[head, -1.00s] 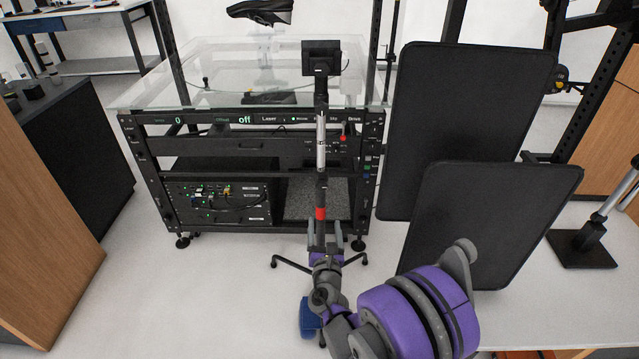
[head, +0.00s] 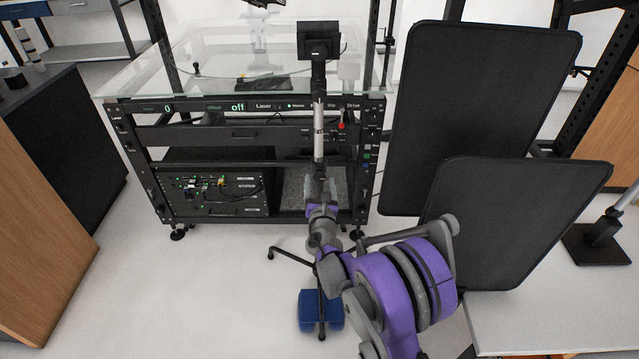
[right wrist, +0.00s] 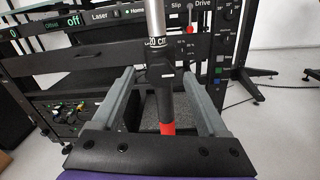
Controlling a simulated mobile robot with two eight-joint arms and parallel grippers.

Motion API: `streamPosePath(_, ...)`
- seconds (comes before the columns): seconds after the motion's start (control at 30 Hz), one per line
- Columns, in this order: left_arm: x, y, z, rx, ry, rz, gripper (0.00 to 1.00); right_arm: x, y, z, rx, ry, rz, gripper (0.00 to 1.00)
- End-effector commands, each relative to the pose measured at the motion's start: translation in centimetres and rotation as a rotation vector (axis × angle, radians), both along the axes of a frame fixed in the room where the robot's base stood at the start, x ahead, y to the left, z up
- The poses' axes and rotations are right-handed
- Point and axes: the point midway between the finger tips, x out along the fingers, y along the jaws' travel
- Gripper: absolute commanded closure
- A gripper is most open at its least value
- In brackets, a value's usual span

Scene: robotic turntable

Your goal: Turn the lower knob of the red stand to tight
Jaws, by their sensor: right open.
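The stand (head: 318,138) is upright in front of the rack, with a grey pole, a dark boxy head (head: 318,40) on top and spread black legs. In the right wrist view its pole (right wrist: 155,22) enters a black collar (right wrist: 162,75), with a red band (right wrist: 167,128) below. My right gripper (head: 320,186) is open, its two grey fingers (right wrist: 160,84) on either side of the collar, with gaps visible. In the head view it covers the red band. I cannot clearly make out the lower knob or its setting. My left gripper is out of view.
The black rack (head: 240,135) with a glass top (head: 140,80) stands close behind the stand. Two dark panels (head: 480,110) rise at right beside a white table (head: 560,310). A blue block (head: 321,311) is at the stand's front leg.

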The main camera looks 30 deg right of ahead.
Motion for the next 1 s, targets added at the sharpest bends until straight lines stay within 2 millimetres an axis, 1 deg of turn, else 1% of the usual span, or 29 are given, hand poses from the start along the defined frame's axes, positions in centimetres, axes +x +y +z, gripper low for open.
streamPosePath(0.1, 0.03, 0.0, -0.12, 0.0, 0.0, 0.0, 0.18, 0.58, -0.35, 0.02, 0.0, 0.0, 0.0, 0.23)
streamPosePath(0.37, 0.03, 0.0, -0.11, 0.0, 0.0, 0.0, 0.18, 0.68, -0.42, 0.05, 0.0, 0.0, 0.0, 0.23)
streamPosePath(0.4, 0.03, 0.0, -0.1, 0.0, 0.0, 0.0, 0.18, 0.68, -0.42, 0.05, 0.0, 0.0, 0.0, 0.27)
streamPosePath(0.47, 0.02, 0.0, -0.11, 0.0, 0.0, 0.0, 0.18, 0.67, -0.42, 0.04, 0.0, 0.0, 0.0, 0.38)
streamPosePath(0.5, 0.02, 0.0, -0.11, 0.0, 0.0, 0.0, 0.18, 0.67, -0.42, 0.04, 0.0, 0.0, 0.0, 0.45)
streamPosePath(0.57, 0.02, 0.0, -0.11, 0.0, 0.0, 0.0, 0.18, 0.68, -0.41, 0.04, 0.0, 0.0, 0.0, 0.56)
streamPosePath(0.6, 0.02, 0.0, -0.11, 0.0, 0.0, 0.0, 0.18, 0.67, -0.42, 0.04, 0.0, 0.0, 0.0, 0.63)
streamPosePath(0.67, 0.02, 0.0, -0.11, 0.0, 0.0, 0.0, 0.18, 0.67, -0.4, 0.04, 0.0, 0.0, 0.0, 0.74)
streamPosePath(0.8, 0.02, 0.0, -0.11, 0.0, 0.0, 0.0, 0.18, 0.67, -0.4, 0.04, 0.0, 0.0, 0.0, 0.99)
streamPosePath(1.0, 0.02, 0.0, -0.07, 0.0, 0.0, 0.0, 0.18, 0.66, -0.4, 0.04, 0.005, -0.003, 0.0, 1.0)
